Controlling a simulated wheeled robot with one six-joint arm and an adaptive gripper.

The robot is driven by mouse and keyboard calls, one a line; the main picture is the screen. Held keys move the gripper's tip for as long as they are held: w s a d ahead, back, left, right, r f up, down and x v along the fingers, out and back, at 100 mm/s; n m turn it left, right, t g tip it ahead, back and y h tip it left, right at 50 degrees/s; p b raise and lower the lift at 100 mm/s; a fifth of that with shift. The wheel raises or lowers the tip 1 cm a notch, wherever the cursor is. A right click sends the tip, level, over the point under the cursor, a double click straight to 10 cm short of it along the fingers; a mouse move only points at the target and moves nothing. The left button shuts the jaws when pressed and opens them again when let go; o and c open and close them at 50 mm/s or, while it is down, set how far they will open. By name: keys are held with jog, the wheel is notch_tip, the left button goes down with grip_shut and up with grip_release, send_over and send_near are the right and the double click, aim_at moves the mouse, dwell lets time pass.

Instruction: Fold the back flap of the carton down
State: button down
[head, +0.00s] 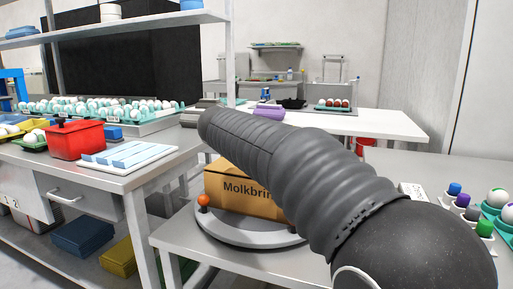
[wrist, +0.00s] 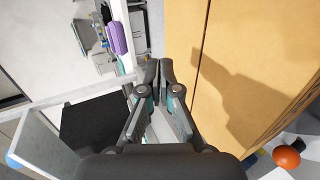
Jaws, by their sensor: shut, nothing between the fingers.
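The cardboard carton (head: 238,190), printed "Molkbrin…", stands on a round grey turntable (head: 218,226) on the near table. My arm covers its right part and much of its top in the head view. In the wrist view the carton's tan cardboard (wrist: 234,75) fills the right side, with a seam line running along it and a shadow on it. My gripper (wrist: 155,65) is shut and empty, its fingertips close beside the carton's left edge. I cannot tell whether they touch it. The back flap cannot be told apart clearly.
An orange ball-topped knob (head: 204,200) stands at the turntable's left rim. A red pot (head: 76,140) and egg trays (head: 100,110) are on the left bench. A purple item (head: 268,111) lies on the white table behind. Small coloured-capped cups (head: 463,200) and eggs are at right.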

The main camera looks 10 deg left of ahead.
notch_tip(320, 180, up, 9)
jog(key=p, duration=0.1)
jog(key=shift+r, duration=0.2)
dwell(0.4)
